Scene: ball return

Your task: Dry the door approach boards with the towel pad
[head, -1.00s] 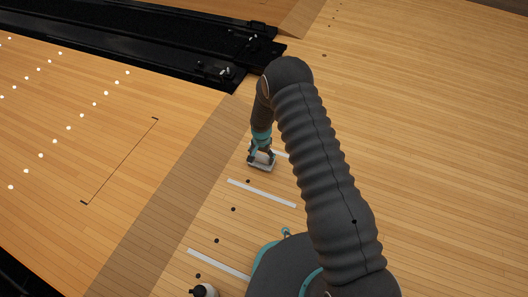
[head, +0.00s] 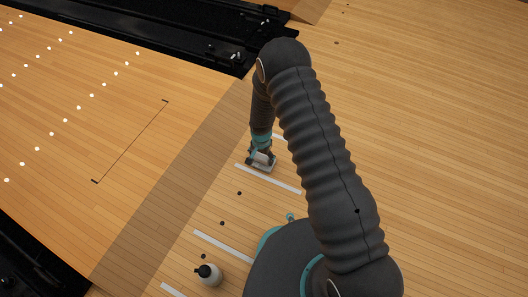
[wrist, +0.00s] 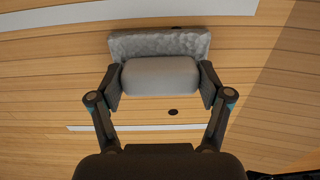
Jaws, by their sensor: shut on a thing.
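The towel pad (wrist: 160,45) is a fuzzy grey slab under a smooth light-grey grip block in the wrist view. My gripper (wrist: 160,82) is shut on the grip block, with one finger at each end. In the head view my gripper (head: 261,158) is low over the boards with the pad (head: 264,167), close to a white stripe. The pad looks down at the floor; whether it presses on it I cannot tell. The approach boards (head: 225,215) are light wood with dark dots and white stripes. No wet patch is clearly visible.
A white bottle with a black cap (head: 209,275) stands on the boards at the lower left, beside my base. A darker wood band (head: 165,205) borders the boards. Black gutters (head: 225,50) lie at the upper left. Open floor (head: 430,130) lies to the right.

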